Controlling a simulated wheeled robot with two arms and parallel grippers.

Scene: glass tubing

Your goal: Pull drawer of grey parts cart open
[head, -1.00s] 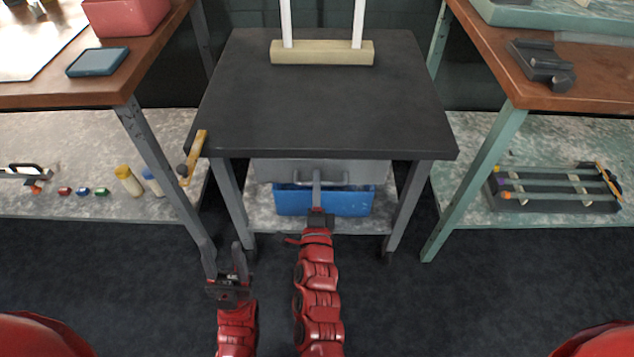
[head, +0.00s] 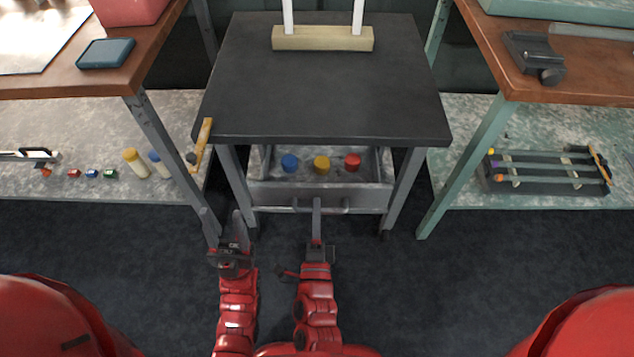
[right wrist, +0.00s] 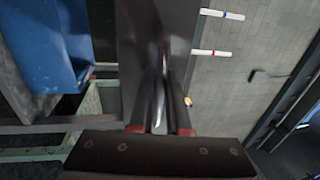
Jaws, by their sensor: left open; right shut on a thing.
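The grey parts cart (head: 325,80) has a dark top, and its grey drawer (head: 270,193) is pulled out below it toward me. A blue, a yellow and a red round piece show inside the drawer. My right gripper (head: 317,205) is shut on the drawer's bar handle (head: 337,206) at the middle of the front. In the right wrist view the fingers (right wrist: 160,115) close on the handle, against the drawer front. My left gripper (head: 223,225) is open and empty, in front of the cart's left front leg.
A wooden bench (head: 110,80) with a lower shelf stands at the left, and a green-legged bench (head: 560,85) at the right. A rack of tubes (head: 550,172) lies on the right lower shelf. A blue bin (right wrist: 55,45) shows in the right wrist view.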

